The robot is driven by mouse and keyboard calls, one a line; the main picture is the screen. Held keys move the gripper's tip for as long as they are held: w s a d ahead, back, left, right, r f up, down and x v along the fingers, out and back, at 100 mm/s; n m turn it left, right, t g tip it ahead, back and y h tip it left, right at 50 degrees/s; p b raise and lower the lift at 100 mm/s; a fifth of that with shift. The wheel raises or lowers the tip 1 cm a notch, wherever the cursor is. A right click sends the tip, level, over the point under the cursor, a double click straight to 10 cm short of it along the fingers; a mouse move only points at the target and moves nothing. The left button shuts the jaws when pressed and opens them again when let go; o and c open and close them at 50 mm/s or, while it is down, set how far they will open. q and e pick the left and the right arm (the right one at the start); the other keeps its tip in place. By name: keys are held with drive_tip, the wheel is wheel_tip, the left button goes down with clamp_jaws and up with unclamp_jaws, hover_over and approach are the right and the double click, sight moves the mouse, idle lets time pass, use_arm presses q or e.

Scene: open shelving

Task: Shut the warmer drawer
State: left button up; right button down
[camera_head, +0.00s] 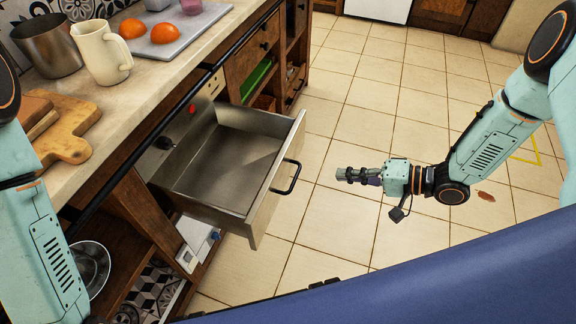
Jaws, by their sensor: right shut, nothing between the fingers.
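The warmer drawer (233,221) is pulled out from the counter in the head view. It is an empty metal box with a light front panel and a black bar handle (287,178) on its outer face. My right gripper (341,175) is shut and empty. In the picture it is to the right of the drawer front, apart from the handle, above the tiled floor, with its fingers pointing left at the drawer. My left arm (50,245) shows at the left edge, but its gripper is out of the picture.
The countertop (122,97) holds a steel pot (47,47), a cream pitcher (101,55), a wooden board (72,128) and a tray (190,32) with oranges. A metal bowl (92,266) sits on a low shelf.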

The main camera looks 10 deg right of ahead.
drive_tip(key=m, duration=0.1)
drive_tip(key=b, duration=0.5)
approach(279, 167)
drive_tip(key=shift+y, duration=0.3)
drive_tip(key=w+a+f, duration=0.3)
drive_tip(key=shift+a, duration=0.3)
drive_tip(key=shift+w+a+r, duration=0.15)
drive_tip(key=shift+w+a, duration=0.2)
drive_tip(key=shift+a, duration=0.2)
use_arm(q)
wheel_tip(279, 167, down, 5)
drive_tip(key=shift+a+f, duration=0.1)
use_arm(e)
drive_tip(key=shift+w, duration=0.1)
drive_tip(key=shift+a, duration=0.15)
